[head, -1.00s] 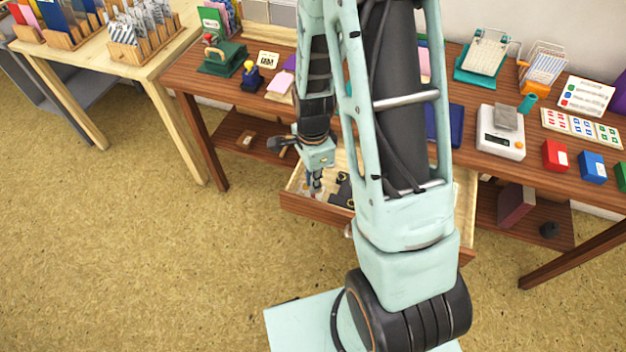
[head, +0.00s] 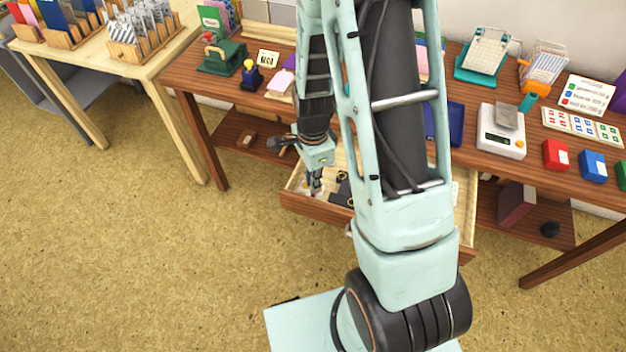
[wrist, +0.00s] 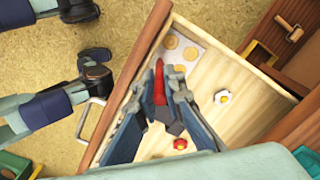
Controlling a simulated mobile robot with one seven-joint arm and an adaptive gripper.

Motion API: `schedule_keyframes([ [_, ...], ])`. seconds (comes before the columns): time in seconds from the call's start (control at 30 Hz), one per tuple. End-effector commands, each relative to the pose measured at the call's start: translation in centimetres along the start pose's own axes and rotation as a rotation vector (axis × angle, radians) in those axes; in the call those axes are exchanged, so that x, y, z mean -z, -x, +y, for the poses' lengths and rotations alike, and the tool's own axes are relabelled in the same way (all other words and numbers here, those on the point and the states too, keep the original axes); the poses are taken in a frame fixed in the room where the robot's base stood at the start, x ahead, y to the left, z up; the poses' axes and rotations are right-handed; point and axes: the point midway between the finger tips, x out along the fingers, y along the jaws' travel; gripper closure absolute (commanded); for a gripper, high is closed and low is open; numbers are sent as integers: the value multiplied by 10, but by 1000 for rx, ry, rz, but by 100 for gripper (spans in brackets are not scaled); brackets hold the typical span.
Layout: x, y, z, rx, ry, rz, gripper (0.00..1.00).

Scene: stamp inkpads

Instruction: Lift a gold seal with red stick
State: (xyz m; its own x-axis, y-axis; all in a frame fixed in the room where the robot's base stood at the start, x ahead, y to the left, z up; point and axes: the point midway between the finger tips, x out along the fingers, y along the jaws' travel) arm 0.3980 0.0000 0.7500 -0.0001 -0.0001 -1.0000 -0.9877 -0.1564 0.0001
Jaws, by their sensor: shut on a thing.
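My gripper (head: 314,186) is over the left part of an open drawer in the head view. In the wrist view, my gripper (wrist: 163,82) is shut on a red stick (wrist: 158,86), which shows between its two dark fingers. No gold end of this stick can be made out; the fingers hide part of it. I cannot tell whether it is clear of the drawer floor. In the head view, the stick is too small to make out.
The wooden drawer (wrist: 229,72) holds a white sheet with several gold discs (wrist: 172,42), a white and yellow round piece (wrist: 222,97) and a red knob (wrist: 180,144). Its front wall is close to my left finger. The brown table (head: 178,77) overhangs behind the drawer.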

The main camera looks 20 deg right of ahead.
Motion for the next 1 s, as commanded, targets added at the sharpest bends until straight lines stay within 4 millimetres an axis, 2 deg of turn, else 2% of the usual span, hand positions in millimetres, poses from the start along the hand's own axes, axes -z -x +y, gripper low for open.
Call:
schedule_keyframes([
  [0.37,0,0,1,-3,0,0,100],
  [1.0,0,51,1,-1,0,0,100],
])
